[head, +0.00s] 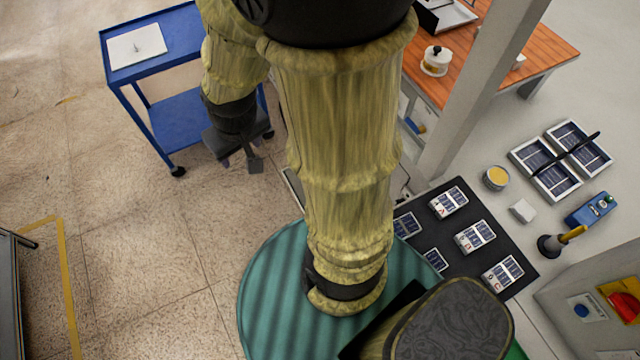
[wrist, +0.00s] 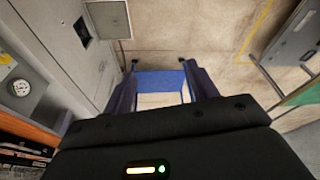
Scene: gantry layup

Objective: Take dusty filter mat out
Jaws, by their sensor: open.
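I cannot pick out a dusty filter mat for certain in either view. A pale framed panel (wrist: 108,18), too small to read clearly, is at the upper left of the wrist view, beside a grey cabinet (wrist: 60,28). A flat white square pad (head: 137,46) with a small upright knob lies on the blue cart (head: 178,32); I see no dust on it. My gripper (head: 240,162) is open and empty, in front of the cart and apart from it. In the wrist view my gripper's fingers (wrist: 162,78) are spread, with blue cart parts beyond them.
A black mat (head: 462,260) with several small printed packs lies at the right. A wooden bench (head: 545,45) stands behind a grey post (head: 480,85). A control box with a red switch (head: 625,307) is at the lower right. The floor at the left is mostly clear.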

